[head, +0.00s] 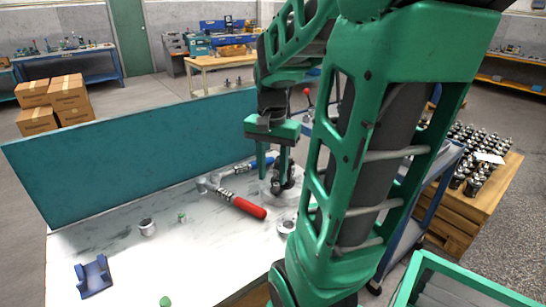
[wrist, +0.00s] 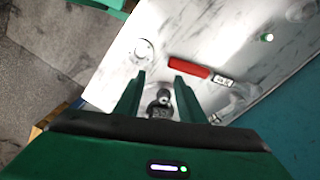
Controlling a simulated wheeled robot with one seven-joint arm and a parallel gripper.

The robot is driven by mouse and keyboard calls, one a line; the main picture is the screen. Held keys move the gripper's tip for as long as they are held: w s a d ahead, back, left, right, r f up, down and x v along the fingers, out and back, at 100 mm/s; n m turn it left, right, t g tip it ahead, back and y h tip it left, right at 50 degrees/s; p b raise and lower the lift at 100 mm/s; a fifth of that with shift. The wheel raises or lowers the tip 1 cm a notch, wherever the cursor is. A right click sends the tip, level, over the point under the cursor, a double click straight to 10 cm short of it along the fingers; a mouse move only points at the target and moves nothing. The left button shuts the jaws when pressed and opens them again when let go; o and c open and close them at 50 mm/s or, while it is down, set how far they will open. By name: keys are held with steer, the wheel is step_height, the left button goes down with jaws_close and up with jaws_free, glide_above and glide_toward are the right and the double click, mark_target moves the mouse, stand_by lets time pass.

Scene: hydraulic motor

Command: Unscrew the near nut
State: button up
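The hydraulic motor is a small dark assembly (head: 288,184) standing on the light worktable, partly hidden by my gripper in the head view. In the wrist view its dark body and rounded end (wrist: 160,106) show between my fingers. I cannot pick out the near nut clearly at this size. My gripper (head: 281,163) points down over the motor. In the wrist view my gripper (wrist: 157,80) has its two green fingers well apart, one on each side of the motor, with gaps visible and nothing clamped.
A red-handled tool (head: 249,207) lies left of the motor. A pale ring (head: 287,226), a metal cup (head: 147,228), a blue bracket (head: 95,277) and small green pieces (head: 181,217) sit on the worktable (head: 205,255). A teal panel (head: 130,155) stands along the back edge.

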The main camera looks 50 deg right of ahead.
mark_target(277, 184)
steer(key=w+d+f+m, duration=0.2)
steer(key=w+d+m, duration=0.35)
steer(key=d, duration=0.35)
steer(key=shift+m, duration=0.35)
steer(key=shift+s+a+f, duration=0.1)
steer(key=shift+a+f, duration=0.05)
steer(key=shift+f, duration=1.9)
steer(key=shift+s+a+f, duration=0.1)
steer(key=shift+a+f, duration=0.05)
steer(key=shift+f, duration=1.9)
steer(key=shift+c, duration=0.2)
jaws_close()
steer(key=shift+r+n, duration=0.1)
steer(key=shift+n, duration=2.8)
steer(key=n, duration=0.5)
